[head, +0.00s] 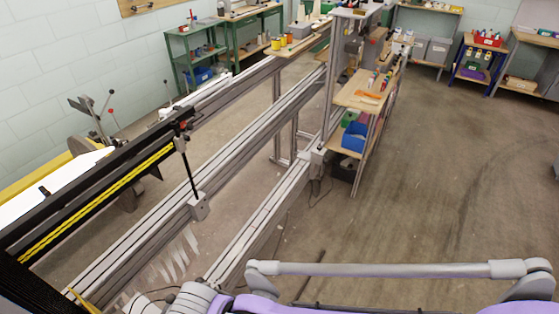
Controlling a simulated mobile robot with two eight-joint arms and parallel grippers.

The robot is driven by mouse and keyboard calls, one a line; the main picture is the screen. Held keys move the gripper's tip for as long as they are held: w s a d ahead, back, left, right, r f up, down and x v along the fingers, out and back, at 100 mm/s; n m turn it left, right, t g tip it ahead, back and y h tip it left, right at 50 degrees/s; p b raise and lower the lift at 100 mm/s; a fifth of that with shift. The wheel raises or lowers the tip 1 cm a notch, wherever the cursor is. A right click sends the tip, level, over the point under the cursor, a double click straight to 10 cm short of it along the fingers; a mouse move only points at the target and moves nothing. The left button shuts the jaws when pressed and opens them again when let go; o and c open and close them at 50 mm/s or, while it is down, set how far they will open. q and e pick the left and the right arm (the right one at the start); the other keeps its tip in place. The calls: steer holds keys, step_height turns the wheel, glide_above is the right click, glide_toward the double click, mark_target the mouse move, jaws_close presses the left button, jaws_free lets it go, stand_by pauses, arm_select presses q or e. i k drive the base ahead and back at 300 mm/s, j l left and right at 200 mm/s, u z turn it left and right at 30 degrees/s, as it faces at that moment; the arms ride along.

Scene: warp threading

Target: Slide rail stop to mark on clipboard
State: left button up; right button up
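A grey block (199,207) sits on the middle long grey rail (240,147), with a thin black rod rising from it to the end of a black beam. It may be the rail stop, but I cannot tell for sure. A small dark fitting with red on it (183,121) is at that beam's far end. I cannot make out a clipboard or a mark on one. A white flat surface (55,185) lies at the left behind the beam. Parts of my arms cross the bottom edge; neither gripper shows.
The black beam (100,195) with yellow strips runs across the left. A wooden shelf (365,91) with small items and a blue bin (355,137) stands at the rails' far end. Green benches (196,62) line the back. The floor (440,170) at right is clear.

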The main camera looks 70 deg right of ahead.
mark_target(316, 158)
steer(key=z, duration=2.85)
steer(key=u, duration=0.4)
steer(key=i+l+u, duration=0.3)
steer(key=u, duration=0.15)
steer(key=i+l+u, duration=0.15)
steer(key=l+u, duration=0.35)
steer(key=i+l+u, duration=0.1)
steer(key=l, duration=0.25)
steer(key=i+l, duration=0.1)
steer(key=l, duration=0.25)
steer(key=i+l+u, duration=0.15)
steer(key=l, duration=0.6)
steer(key=i+l, duration=0.15)
steer(key=l, duration=0.7)
steer(key=i+u, duration=0.05)
